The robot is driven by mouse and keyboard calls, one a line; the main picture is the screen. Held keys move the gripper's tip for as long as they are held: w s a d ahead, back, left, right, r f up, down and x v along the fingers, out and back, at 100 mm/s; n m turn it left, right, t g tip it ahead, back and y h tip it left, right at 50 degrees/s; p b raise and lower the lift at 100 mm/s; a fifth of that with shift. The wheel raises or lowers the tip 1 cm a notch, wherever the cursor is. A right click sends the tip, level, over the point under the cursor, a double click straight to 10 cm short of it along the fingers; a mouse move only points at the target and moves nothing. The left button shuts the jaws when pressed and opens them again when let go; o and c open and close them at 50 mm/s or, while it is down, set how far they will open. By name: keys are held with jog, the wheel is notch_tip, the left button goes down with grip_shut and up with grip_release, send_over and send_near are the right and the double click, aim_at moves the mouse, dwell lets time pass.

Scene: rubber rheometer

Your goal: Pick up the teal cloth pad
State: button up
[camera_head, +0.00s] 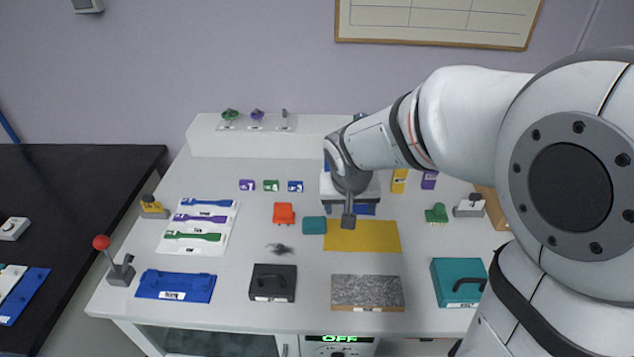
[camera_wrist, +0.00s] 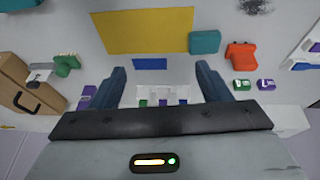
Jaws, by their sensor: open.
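The teal cloth pad (camera_head: 314,225) is a small rounded block lying on the white table, just left of the yellow mat (camera_head: 362,237). In the wrist view the pad (camera_wrist: 204,42) lies at the right edge of the yellow mat (camera_wrist: 140,30). My gripper (camera_head: 348,222) hangs over the table to the right of the pad, near the mat's back edge. In the wrist view its two blue fingers (camera_wrist: 160,82) are spread apart with nothing held between them. The pad is outside the fingers, and the gripper does not touch it.
An orange-red item (camera_head: 284,213) lies close left of the pad. A dark smudge (camera_head: 280,248) lies in front. A black case (camera_head: 272,282), a grey speckled slab (camera_head: 367,291) and a teal case (camera_head: 459,282) line the front. Small coloured blocks (camera_head: 271,186) stand behind.

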jog(key=b, duration=0.1)
send_near(314, 222)
jog(key=f, duration=0.2)
jog(key=x, duration=0.7)
jog(key=shift+w+d, duration=0.1)
jog(key=shift+w, duration=0.25)
jog(key=c, duration=0.7)
notch_tip(314, 222, up, 10)
jog(key=shift+r+p, duration=0.1)
jog(key=shift+p, duration=0.4)
jog(key=o, duration=0.4)
jog(key=c, duration=0.4)
jog(key=shift+o, duration=0.2)
